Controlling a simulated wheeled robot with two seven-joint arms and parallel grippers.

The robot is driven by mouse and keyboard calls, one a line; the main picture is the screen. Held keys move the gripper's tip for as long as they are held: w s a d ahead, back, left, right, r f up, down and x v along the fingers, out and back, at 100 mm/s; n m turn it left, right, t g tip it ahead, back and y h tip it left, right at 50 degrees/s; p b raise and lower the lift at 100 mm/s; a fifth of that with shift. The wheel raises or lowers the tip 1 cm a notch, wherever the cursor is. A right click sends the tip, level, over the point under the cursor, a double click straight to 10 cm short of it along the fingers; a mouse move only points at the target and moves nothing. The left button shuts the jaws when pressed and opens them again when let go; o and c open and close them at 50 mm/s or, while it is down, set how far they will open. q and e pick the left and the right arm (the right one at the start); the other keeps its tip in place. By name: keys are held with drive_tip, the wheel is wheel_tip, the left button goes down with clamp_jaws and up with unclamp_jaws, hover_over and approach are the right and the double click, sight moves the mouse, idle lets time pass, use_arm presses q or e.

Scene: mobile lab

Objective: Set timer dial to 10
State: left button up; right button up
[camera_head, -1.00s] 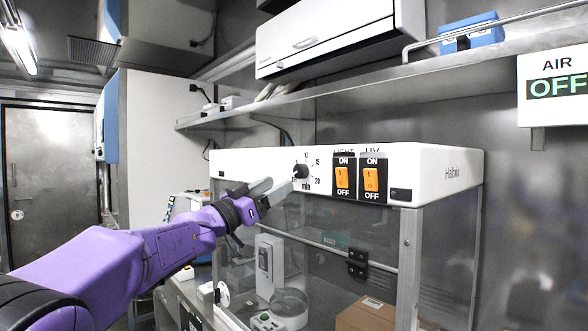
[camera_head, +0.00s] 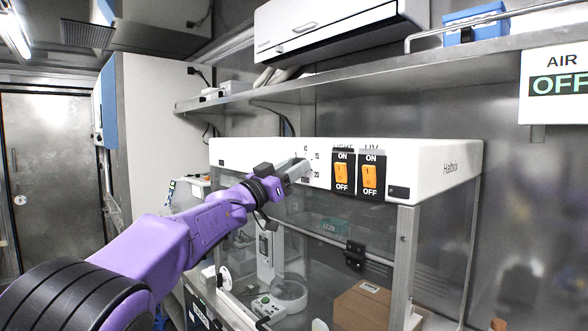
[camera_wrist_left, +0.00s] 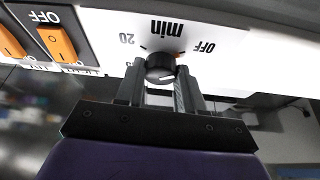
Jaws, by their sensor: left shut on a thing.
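The timer dial (camera_wrist_left: 160,68) is a round black knob on the white front panel of the cabinet (camera_head: 436,178). In the left wrist view the panel appears upside down, with "min", "20" and "OFF" printed around the dial. A light pointer mark shows on the knob's face, but I cannot tell which number it points at. My left gripper (camera_wrist_left: 161,90) has its two fingers on either side of the dial and is shut on it. In the head view my left gripper (camera_head: 297,168) covers the dial; the "15" and "20" labels show beside it. My right gripper is not in view.
Two orange rocker switches, LIGHT (camera_head: 341,173) and UV (camera_head: 370,176), sit right of the dial. Below is the cabinet's clear front, with a cardboard box (camera_head: 365,303) behind it. A metal shelf (camera_head: 340,88) runs above.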

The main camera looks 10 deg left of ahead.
use_arm(q)
drive_tip(key=shift+m, duration=0.6)
drive_tip(key=shift+w+a+r+m+g+y+p, duration=0.15)
drive_tip(key=shift+m+g+p, duration=1.1)
drive_tip(key=shift+m, duration=3)
drive_tip(key=shift+s+r+m+g+y+p, duration=0.1)
drive_tip(key=shift+m+g+p, duration=1.15)
drive_tip(key=shift+m, duration=3.05)
drive_tip(key=shift+w+a+r+m+g+y+p, duration=0.15)
drive_tip(key=shift+m+g+p, duration=0.35)
drive_tip(key=shift+m+g, duration=2.65)
drive_tip(key=shift+d+m+t, duration=0.1)
drive_tip(key=shift+m+t, duration=1.1)
drive_tip(key=shift+t, duration=0.05)
drive_tip(key=shift+s, duration=0.1)
drive_tip(key=o, duration=1)
drive_tip(key=shift+o, duration=0.2)
